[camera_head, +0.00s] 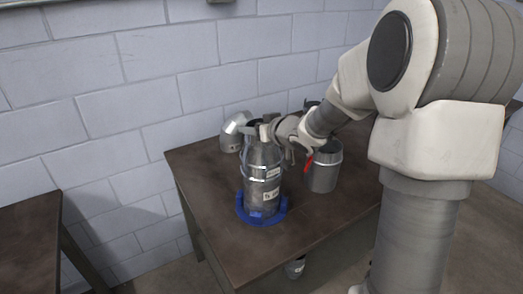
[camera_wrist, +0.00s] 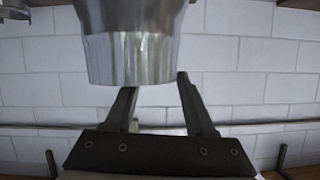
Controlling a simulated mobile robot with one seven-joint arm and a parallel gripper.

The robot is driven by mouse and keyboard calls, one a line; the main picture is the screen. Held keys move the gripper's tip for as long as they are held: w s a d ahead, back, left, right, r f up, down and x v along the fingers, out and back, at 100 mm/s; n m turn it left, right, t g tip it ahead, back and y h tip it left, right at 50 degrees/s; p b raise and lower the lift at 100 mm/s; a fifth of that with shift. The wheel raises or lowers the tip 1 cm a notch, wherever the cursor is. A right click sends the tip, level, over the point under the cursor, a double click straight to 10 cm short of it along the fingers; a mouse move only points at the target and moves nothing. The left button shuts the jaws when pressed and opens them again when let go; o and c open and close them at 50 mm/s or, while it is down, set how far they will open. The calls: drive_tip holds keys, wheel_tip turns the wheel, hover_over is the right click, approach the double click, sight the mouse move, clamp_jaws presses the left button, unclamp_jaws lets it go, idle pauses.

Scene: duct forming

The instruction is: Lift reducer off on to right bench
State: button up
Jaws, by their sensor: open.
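A grey metal duct stack (camera_head: 262,190) stands upright in a blue ring base (camera_head: 262,217) on the brown bench. Its upper part narrows near my gripper (camera_head: 268,132), which is at the top of the stack and partly hides it. In the wrist view a shiny tapered metal piece with a ribbed end, seemingly the reducer (camera_wrist: 130,50), comes down from the top edge. My gripper (camera_wrist: 156,85) has its two dark fingers apart, one to each side below that ribbed end. I cannot tell whether they touch it.
A metal elbow (camera_head: 234,132) lies behind the stack, by the block wall. Another metal duct piece (camera_head: 323,172) stands to the right, with a red item (camera_head: 308,165) beside it. A second brown bench (camera_head: 28,235) is at the left. The bench front (camera_head: 245,258) is clear.

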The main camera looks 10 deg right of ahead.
drive_tip(key=shift+w, duration=0.2)
clamp_jaws()
idle(1.3)
